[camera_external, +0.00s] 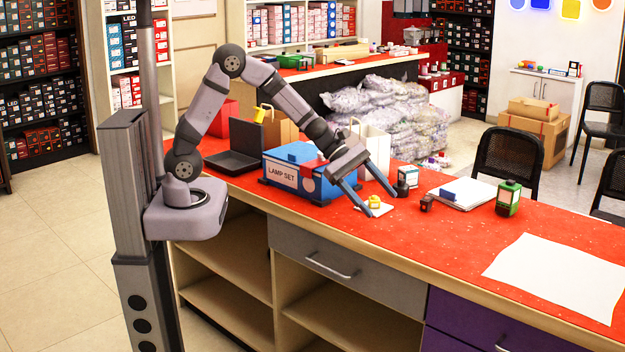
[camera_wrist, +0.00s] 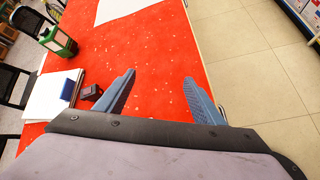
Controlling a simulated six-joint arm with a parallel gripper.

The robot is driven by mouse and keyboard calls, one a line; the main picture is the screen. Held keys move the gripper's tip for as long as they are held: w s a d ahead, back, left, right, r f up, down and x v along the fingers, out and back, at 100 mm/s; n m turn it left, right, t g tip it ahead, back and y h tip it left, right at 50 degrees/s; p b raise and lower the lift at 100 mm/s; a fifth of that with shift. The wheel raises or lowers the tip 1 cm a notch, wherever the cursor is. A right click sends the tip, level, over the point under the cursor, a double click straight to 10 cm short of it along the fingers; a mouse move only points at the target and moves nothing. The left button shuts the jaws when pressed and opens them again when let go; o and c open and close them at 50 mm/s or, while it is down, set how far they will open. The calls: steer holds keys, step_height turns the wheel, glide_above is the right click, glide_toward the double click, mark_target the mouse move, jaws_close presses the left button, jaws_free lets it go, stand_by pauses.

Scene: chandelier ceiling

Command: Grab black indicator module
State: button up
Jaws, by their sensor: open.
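A small dark block (camera_external: 426,203), which looks like the black indicator module, sits on the red counter just right of my gripper (camera_external: 382,203). In the wrist view a small black block (camera_wrist: 92,92) lies left of my gripper (camera_wrist: 159,77), outside the fingers and beside the white pad. Another small black item (camera_external: 402,188) stands close by the right fingertip in the external view, so I cannot be sure which one is the module. My gripper points down at the counter with its blue fingers spread. Nothing shows between them in the wrist view.
A small yellow object (camera_external: 375,200) lies on a white square by the left fingertip. A white pad (camera_external: 476,200) with a blue item and a green bottle-like container (camera_external: 508,198) stand to the right. The blue lamp set box (camera_external: 283,177) stands left. A white sheet (camera_external: 560,275) lies farther right.

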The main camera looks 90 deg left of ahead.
mark_target(428, 198)
steer(key=w+a+n+t+y+b, duration=0.1)
steer(key=w+a+n, duration=0.2)
steer(key=w+a+f+n+t+b, duration=0.1)
steer(key=w+a+n+t, duration=0.1)
steer(key=w+a+n, duration=0.1)
steer(key=w+a+f+n+t+y+b, duration=0.1)
steer(key=w+a+n, duration=0.2)
steer(key=w+a, duration=0.1)
steer(key=shift+a+f+n+y, duration=0.2)
steer(key=shift+n+y, duration=0.1)
steer(key=shift+n, duration=0.1)
steer(key=shift+w+a+r+n+t+b, duration=0.1)
steer(key=shift+w+a+n+t+b, duration=0.25)
steer(key=shift+a+t, duration=0.2)
steer(key=shift+d+p+x, duration=0.15)
steer(key=shift+p+x, duration=0.3)
steer(key=shift+x, duration=0.9)
steer(key=shift+d+p+x, duration=0.15)
steer(key=shift+p+x, duration=0.3)
steer(key=shift+x, duration=1.75)
steer(key=c, duration=1.1)
